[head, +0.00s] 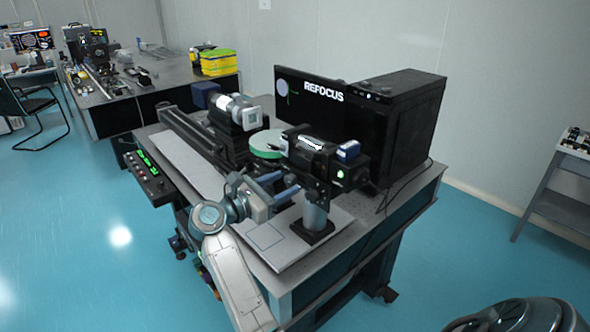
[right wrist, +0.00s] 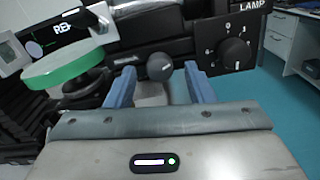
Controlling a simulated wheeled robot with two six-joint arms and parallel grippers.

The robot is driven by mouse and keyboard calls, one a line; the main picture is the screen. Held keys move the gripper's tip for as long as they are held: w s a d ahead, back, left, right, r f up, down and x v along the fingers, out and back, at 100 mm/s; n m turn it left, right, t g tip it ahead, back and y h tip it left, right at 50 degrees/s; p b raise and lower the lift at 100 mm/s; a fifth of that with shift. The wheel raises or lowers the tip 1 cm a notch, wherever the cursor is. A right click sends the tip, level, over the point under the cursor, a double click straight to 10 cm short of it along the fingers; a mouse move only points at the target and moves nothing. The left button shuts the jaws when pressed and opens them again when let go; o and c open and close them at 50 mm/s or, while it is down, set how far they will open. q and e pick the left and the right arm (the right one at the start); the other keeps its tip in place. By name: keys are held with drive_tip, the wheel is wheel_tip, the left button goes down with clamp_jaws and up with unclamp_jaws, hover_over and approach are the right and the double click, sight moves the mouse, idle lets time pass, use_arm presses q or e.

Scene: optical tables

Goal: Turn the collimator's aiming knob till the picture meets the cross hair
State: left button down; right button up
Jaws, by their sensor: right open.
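The collimator (head: 312,146) is a dark tube on a post above the optical table. In the right wrist view a round dark grey knob (right wrist: 160,66) shows on its near side. My right gripper (head: 281,186) is open, with its blue fingers pointing at the collimator. In the right wrist view the knob appears between the two fingertips (right wrist: 160,72), with a gap on each side; I cannot tell how deep it sits. The monitor (head: 330,112) reads "REFOCUS" and shows a pale disc with a green cross hair to its right and lower. My left gripper is out of view.
A black dial marked LAMP (right wrist: 236,54) is right of the knob. A green-rimmed disc (head: 267,144) stands left of the collimator, and a black computer case (head: 405,125) behind. A control box (head: 148,178) with green digits hangs at the table's left edge.

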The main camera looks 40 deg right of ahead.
drive_tip(key=shift+d+r, duration=0.1)
drive_tip(key=shift+d, duration=0.3)
drive_tip(key=shift+w+d, duration=0.1)
drive_tip(key=shift+d, duration=0.2)
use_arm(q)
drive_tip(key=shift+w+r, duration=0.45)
use_arm(e)
drive_tip(key=shift+c, duration=0.4)
